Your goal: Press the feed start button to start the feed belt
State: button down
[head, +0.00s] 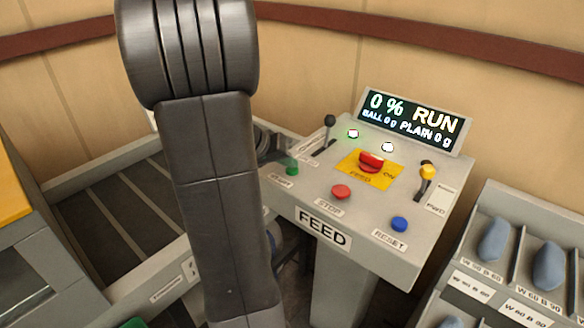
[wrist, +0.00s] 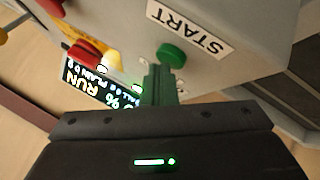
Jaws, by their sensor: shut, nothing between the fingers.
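The green start button (wrist: 172,55) sits beside its START label (wrist: 187,28) in the wrist view. In the head view the START label (head: 282,182) shows at the left front of the grey FEED console (head: 322,229), with green (head: 292,170) just above it. My gripper (wrist: 163,68) is shut and empty. Its fingertips are at the edge of the green button in the wrist view; I cannot tell whether they touch it. In the head view my arm hides most of my gripper. The console display (head: 415,118) reads 0 % RUN, BALL 0 g, PLAIN 0 g.
The console also carries a red stop button (head: 341,191), a blue reset button (head: 400,223), a red switch on a yellow plate (head: 355,176), a black-knobbed lever (head: 329,121) and a yellow-knobbed lever (head: 428,172). A belt (head: 117,208) lies left; a bin rack (head: 500,200) stands right.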

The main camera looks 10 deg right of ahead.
aim_at(289, 171)
jog(key=shift+r+p, duration=0.3)
jog(key=shift+r, duration=0.55)
jog(key=shift+r+p, duration=1.25)
jog(key=shift+r, duration=1.3)
jog(key=shift+f, duration=0.15)
jog(key=shift+f+b, duration=0.4)
jog(key=shift+f, duration=0.45)
jog(key=shift+r+p, duration=0.2)
jog(key=shift+p, duration=1.2)
